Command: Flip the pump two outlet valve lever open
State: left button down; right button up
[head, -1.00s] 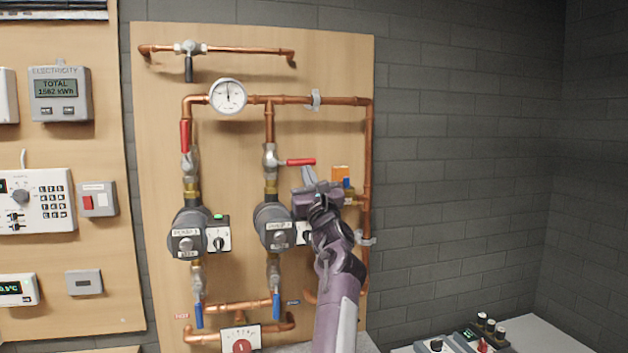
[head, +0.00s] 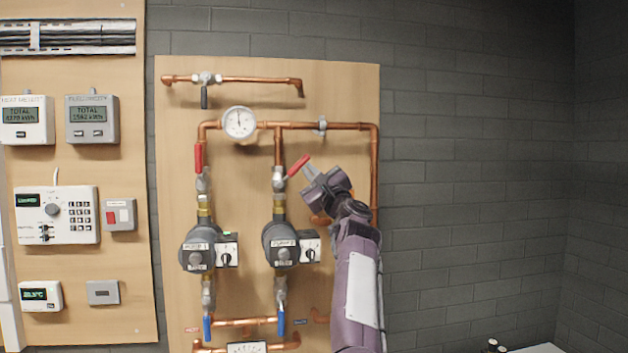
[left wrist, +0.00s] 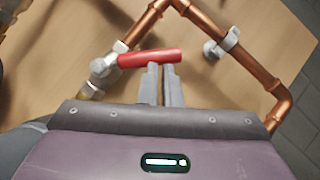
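The pump two outlet valve (head: 279,180) is on the copper pipe above pump two (head: 281,246). Its red lever (head: 298,165) slants up to the right. The lever also shows in the left wrist view (left wrist: 150,58), running across just past the fingertips. My left gripper (head: 309,171) is at the lever's lower right side. In the left wrist view its two fingers (left wrist: 160,70) lie side by side with hardly any gap. The tips meet the lever's near edge and are not around it. My right gripper is not in view.
Pump one's outlet lever (head: 199,158) stands upright along its pipe. A gauge (head: 239,122) and a horizontal copper pipe (head: 345,126) lie above, and a vertical pipe (head: 374,165) runs to the right. The brick wall (head: 470,160) farther right is bare.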

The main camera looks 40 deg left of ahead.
pick_arm(q)
jog(key=r+n+g, duration=0.1)
jog(key=r+n, duration=0.1)
jog(key=shift+s+a+n+g+p, duration=0.15)
jog(key=shift+s+n+g+p, duration=0.15)
jog(key=shift+n+g, duration=0.1)
jog(key=shift+s+a+r+n+g+h+b, duration=0.35)
jog(key=shift+s+a+r+n+g, duration=0.45)
jog(key=shift+s+a+r+n, duration=0.4)
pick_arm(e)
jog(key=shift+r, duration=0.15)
pick_arm(q)
jog(key=shift+s+r, duration=0.1)
jog(key=shift+r, duration=0.05)
